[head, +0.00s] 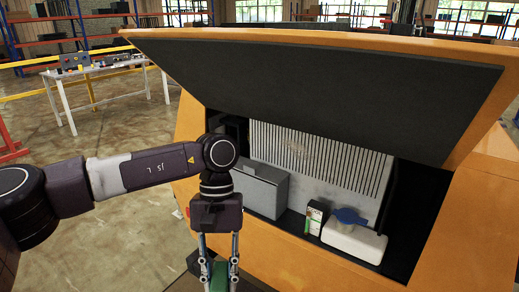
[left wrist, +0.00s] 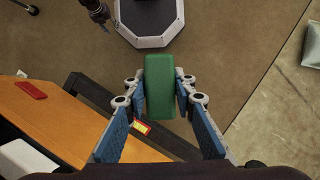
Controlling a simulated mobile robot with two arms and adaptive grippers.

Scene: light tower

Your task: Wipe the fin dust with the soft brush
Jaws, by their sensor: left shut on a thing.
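My left gripper (head: 219,270) points down in front of the orange machine. It is shut on a green block-shaped thing, which I take to be the soft brush (head: 220,278). The left wrist view shows the green body (left wrist: 172,92) between the fingertips (left wrist: 172,88); no bristles can be made out. The fin panel (head: 320,155), with dark vertical slots, stands upright inside the machine, behind and to the right of the gripper. A dark arm end, perhaps my right gripper (left wrist: 97,12), shows small at the top of the left wrist view.
The raised lid (head: 330,80) overhangs the opening. Inside stand a grey box (head: 262,190), a small green-and-white carton (head: 315,217) and a white container with a blue top (head: 355,240). A red thing (left wrist: 31,89) lies on the orange surface. Open floor lies left of the machine.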

